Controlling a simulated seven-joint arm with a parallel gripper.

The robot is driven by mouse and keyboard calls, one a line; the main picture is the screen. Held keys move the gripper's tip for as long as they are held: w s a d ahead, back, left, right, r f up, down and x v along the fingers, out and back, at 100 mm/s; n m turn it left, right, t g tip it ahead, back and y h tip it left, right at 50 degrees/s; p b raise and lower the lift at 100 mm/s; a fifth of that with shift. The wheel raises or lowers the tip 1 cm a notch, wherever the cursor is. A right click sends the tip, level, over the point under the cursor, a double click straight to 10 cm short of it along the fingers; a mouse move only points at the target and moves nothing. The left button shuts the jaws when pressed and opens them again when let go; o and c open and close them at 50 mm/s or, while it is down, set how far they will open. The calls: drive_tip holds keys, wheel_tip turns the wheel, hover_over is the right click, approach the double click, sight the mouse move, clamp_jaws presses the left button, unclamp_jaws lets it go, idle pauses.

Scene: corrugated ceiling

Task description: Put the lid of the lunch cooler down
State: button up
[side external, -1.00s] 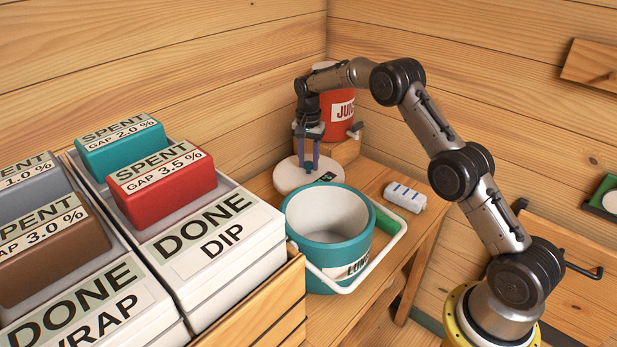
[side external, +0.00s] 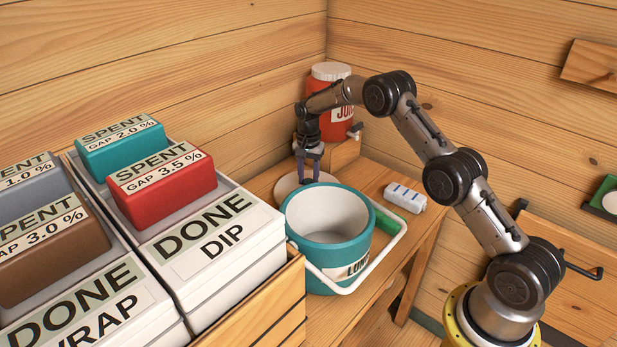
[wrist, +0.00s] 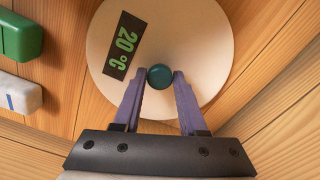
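The lid (side external: 287,186) is a round cream disc, low over the bench behind the cooler, which hides its front part. I cannot tell for certain whether it touches the bench. In the wrist view the lid (wrist: 205,45) shows a black 20 °C label and a teal knob (wrist: 160,74). My gripper (side external: 308,180) points down over the lid, and in the wrist view its purple fingers (wrist: 160,80) close against both sides of the knob. The lunch cooler (side external: 330,255) is teal, open and empty, with its white handle hanging to the front right.
A red juice jug (side external: 333,95) stands on a wooden block behind the lid. A white bottle-like item (side external: 405,198) and a green block (side external: 386,220) lie right of the cooler. White bins (side external: 215,240) fill the left. A wall stands close behind.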

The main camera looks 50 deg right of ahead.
sight(308, 180)
drive_tip(key=o, duration=0.3)
drive_tip(key=s+a+r+n+t, duration=0.1)
drive_tip(key=s+a+r+n, duration=0.15)
drive_tip(key=r, duration=0.95)
drive_tip(key=s+a+r+n, duration=0.15)
drive_tip(key=s+r, duration=0.25)
drive_tip(key=r, duration=0.7)
drive_tip(key=s+a+r+n+t, duration=0.1)
drive_tip(key=s+a+r, duration=0.25)
drive_tip(key=s, duration=0.25)
drive_tip(key=s+a+r+n+t, duration=0.1)
drive_tip(key=s+a+r+n, duration=0.1)
drive_tip(key=s+r, duration=0.3)
drive_tip(key=s+a+f+n+t, duration=0.1)
drive_tip(key=s+f+n, duration=0.1)
drive_tip(key=s, duration=0.6)
drive_tip(key=s+a+f+n, duration=0.1)
drive_tip(key=s+a+n, duration=0.1)
drive_tip(key=s, duration=0.5)
drive_tip(key=s+a+f+n+t, duration=0.1)
drive_tip(key=s+f+n, duration=0.1)
drive_tip(key=s, duration=0.6)
drive_tip(key=shift+s+a+f+n+t, duration=0.25)
drive_tip(key=shift+s+f+n+t, duration=0.05)
drive_tip(key=shift+f, duration=0.05)
